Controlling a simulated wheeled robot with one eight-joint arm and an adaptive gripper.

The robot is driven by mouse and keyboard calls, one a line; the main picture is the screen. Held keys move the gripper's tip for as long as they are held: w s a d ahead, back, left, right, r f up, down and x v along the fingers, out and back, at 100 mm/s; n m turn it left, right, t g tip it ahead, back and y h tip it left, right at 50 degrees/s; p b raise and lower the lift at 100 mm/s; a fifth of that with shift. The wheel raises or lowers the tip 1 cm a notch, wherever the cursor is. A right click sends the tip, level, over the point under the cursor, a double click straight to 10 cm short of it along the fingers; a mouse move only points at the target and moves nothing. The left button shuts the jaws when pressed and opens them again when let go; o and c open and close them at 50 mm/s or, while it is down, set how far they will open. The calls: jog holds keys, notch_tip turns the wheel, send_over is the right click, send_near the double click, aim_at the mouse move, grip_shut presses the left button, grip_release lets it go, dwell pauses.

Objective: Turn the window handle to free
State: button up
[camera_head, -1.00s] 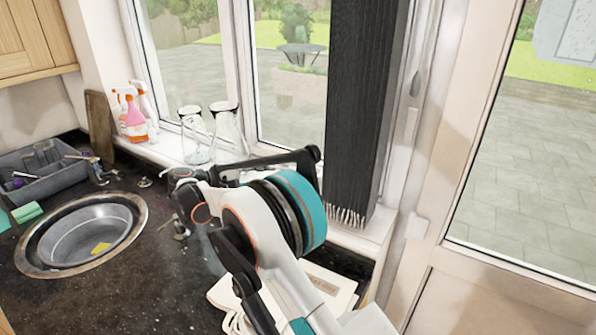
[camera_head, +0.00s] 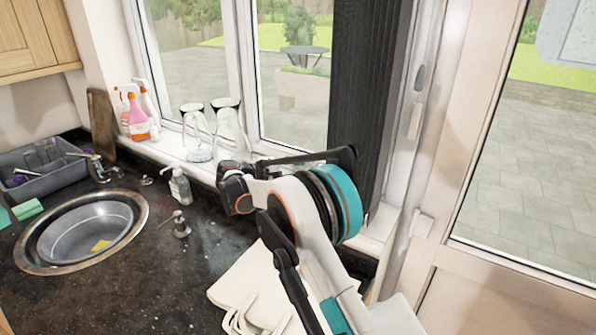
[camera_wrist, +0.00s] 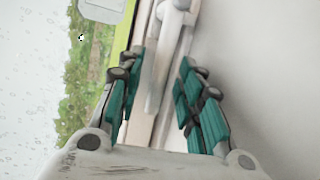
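In the wrist view, the window handle (camera_wrist: 161,68) is a pale bar on a white frame, with its rounded pivot end at the top. My gripper (camera_wrist: 160,62) is open, with teal-padded fingers on either side of the handle. A gap shows on both sides, so the fingers do not appear closed on it. The handle lies slightly slanted in this view. In the head view my arm and the dark blind hide much of the window frame, and I cannot make out the fingers or this handle there.
A dark blind (camera_head: 368,90) hangs close to my arm. Glass jars (camera_head: 230,130) and spray bottles (camera_head: 139,120) stand on the sill. A soap bottle (camera_head: 180,187), a round sink (camera_head: 85,235) and a pale bag (camera_head: 245,285) are on the dark counter. A glazed door is at right.

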grip_shut()
jog(key=shift+r, duration=0.15)
jog(key=r+m, duration=0.1)
jog(key=r+m+y+p, duration=0.1)
jog(key=r+m+y, duration=0.1)
jog(key=shift+s+d+t+p, duration=0.25)
jog(key=shift+d+t+p, duration=0.05)
jog(key=shift+d+p, duration=0.1)
jog(key=shift+s+d+r+m+t+y+p, duration=0.2)
jog(key=shift+d+r+m+y+p, duration=0.1)
jog(key=shift+r+m+y, duration=0.25)
jog(key=shift+s+d+r+m+t+y+p, duration=0.15)
jog(key=shift+s+d+r+m+t+y, duration=0.1)
jog(key=shift+r+m+y, duration=0.25)
jog(key=shift+s+d+r+m+t+y, duration=0.4)
jog(key=shift+d+m+y, duration=0.3)
jog(key=shift+m, duration=0.2)
jog(key=shift+s+d+r+m+t+y, duration=0.25)
jog(key=shift+s+d+m+t+y, duration=0.3)
jog(key=shift+d+m, duration=0.3)
jog(key=shift+s+d+r+m+t+y, duration=0.4)
jog(key=shift+d+m+y, duration=0.25)
jog(key=shift+m, duration=0.35)
jog(key=shift+s, duration=0.1)
